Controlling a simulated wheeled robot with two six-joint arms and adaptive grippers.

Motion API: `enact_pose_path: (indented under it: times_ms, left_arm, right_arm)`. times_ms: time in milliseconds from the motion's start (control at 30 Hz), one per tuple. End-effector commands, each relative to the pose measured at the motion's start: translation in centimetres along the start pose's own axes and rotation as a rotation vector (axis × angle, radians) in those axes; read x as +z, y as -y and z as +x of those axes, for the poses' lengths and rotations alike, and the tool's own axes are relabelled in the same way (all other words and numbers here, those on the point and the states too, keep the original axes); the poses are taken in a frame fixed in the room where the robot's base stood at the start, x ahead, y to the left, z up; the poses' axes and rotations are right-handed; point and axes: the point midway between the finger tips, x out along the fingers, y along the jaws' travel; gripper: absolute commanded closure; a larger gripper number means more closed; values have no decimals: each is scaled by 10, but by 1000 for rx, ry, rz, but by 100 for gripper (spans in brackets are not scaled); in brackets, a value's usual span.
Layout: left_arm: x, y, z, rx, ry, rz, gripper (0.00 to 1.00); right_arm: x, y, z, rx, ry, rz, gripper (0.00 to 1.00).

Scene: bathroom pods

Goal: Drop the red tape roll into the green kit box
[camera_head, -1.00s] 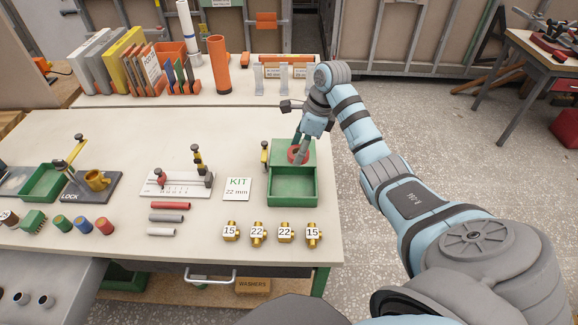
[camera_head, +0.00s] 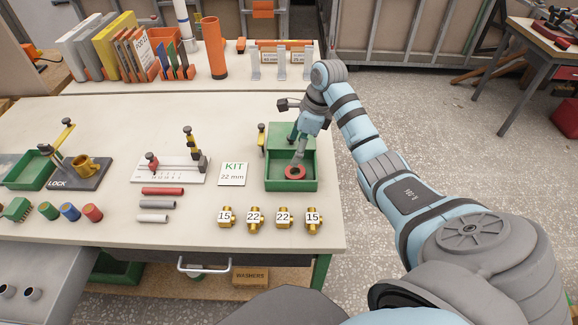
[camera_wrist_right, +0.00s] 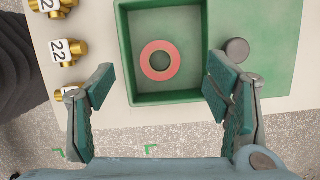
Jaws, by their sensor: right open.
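The red tape roll (camera_head: 295,171) lies flat on the floor of the green kit box (camera_head: 292,186), inside its walls. In the right wrist view the red tape roll (camera_wrist_right: 160,60) shows as a pink-red ring, and the green kit box (camera_wrist_right: 122,62) surrounds it. My right gripper (camera_head: 300,150) is above the box's back part. In the wrist view the right gripper (camera_wrist_right: 160,95) has its two fingers spread wide, with nothing between them and apart from the roll. My left gripper is not in view.
A white KIT 22 mm card (camera_head: 233,174) lies left of the box. Several brass fittings (camera_head: 255,218) numbered 15 and 22 stand in front. A gauge with a yellow post (camera_head: 190,160) and short tubes (camera_head: 161,191) are further left. An orange cylinder (camera_head: 214,48) stands at the back.

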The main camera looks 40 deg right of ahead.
Motion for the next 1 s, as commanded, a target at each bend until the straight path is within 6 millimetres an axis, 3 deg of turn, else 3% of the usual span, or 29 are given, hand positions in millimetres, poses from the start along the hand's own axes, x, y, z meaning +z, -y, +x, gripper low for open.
enact_pose_path:
  times_ms: [233, 400, 500, 700, 833, 1000]
  left_arm:
    - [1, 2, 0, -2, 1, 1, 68]
    - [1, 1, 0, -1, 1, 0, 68]
    - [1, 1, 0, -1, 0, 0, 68]
    - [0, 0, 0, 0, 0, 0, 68]
    - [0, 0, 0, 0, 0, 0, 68]
    - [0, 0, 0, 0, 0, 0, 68]
  right_arm:
    - [0, 1, -10, -1, 0, 0, 29]
    - [0, 2, -53, -6, 1, -1, 29]
    - [-38, 1, -60, -2, -10, 5, 29]
    - [-94, 0, -76, 0, -8, 2, 29]
    - [-112, 0, -80, 0, -3, 1, 29]
    - [-116, 0, -82, 1, 0, 0, 29]
